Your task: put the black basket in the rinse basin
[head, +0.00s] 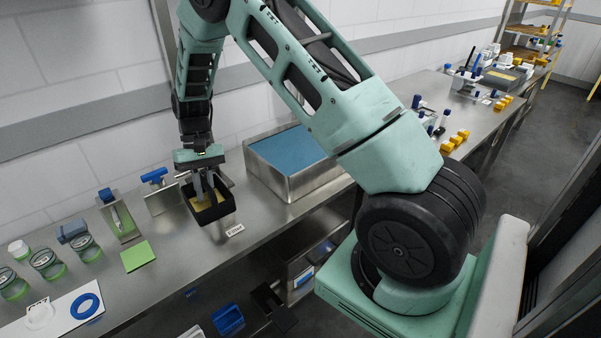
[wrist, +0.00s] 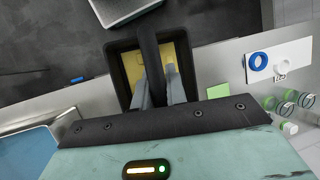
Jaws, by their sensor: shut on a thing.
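The black basket (head: 211,215) is square with a yellowish inside, and it hangs level at my gripper over the front part of the steel counter. My gripper (head: 206,191) points down and is shut on the basket's dark handle. In the wrist view the basket (wrist: 123,72) lies under my gripper (wrist: 159,88), with the handle running between the fingers. I cannot tell whether its base touches the counter. The rinse basin (head: 318,182) is a steel box with a blue surface inside, right of the basket in the head view. Its blue inside also shows in the wrist view (wrist: 28,153).
A blue-handled tool on a steel stand (head: 160,190) is close left of the basket. A green square (head: 138,256), green-filled jars (head: 47,263) and a white board with a blue ring (head: 75,308) lie further left. A small label (head: 235,230) lies at the counter's front edge.

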